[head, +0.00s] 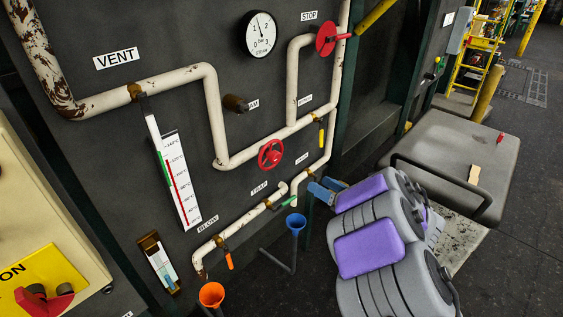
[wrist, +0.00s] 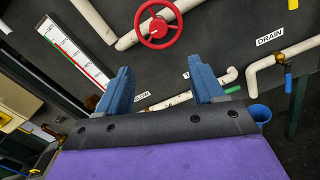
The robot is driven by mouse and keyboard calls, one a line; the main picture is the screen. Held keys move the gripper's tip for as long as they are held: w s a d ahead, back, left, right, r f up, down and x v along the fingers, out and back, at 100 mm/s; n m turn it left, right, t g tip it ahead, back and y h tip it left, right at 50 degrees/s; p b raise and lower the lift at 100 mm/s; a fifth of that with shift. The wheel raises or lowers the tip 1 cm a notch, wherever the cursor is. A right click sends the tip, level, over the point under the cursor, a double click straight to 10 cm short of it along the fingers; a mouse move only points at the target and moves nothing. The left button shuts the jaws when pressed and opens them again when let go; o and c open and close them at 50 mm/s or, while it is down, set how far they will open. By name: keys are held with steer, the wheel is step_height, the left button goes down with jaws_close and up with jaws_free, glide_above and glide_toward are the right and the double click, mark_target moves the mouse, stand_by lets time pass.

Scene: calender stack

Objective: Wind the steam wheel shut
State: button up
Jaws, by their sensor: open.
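A red spoked handwheel (head: 271,154) stands off the dark panel below a label ending in "AM" (head: 252,104), whose start is hidden by a brown stub (head: 237,103). The wheel also shows at the top of the wrist view (wrist: 158,24). A second red wheel (head: 326,39) sits by the STOP label. My gripper (head: 325,190) has blue fingers and is lower right of the handwheel in the head view. In the wrist view my gripper (wrist: 164,82) is open and empty, its fingers apart below the wheel and not touching it.
White pipes (head: 182,76) cross the panel, with a yellow lever (head: 321,137), green lever (head: 288,202) and orange lever (head: 229,260). A blue funnel (head: 296,223) and orange funnel (head: 212,294) stand below. A grey cart (head: 440,150) is right; open floor lies beyond it.

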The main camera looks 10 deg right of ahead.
mark_target(278, 160)
steer(key=x, duration=1.6)
steer(key=shift+w+a, duration=0.15)
steer(key=shift+a, duration=0.05)
steer(key=shift+c, duration=0.2)
steer(key=c, duration=1)
steer(key=shift+m, duration=0.3)
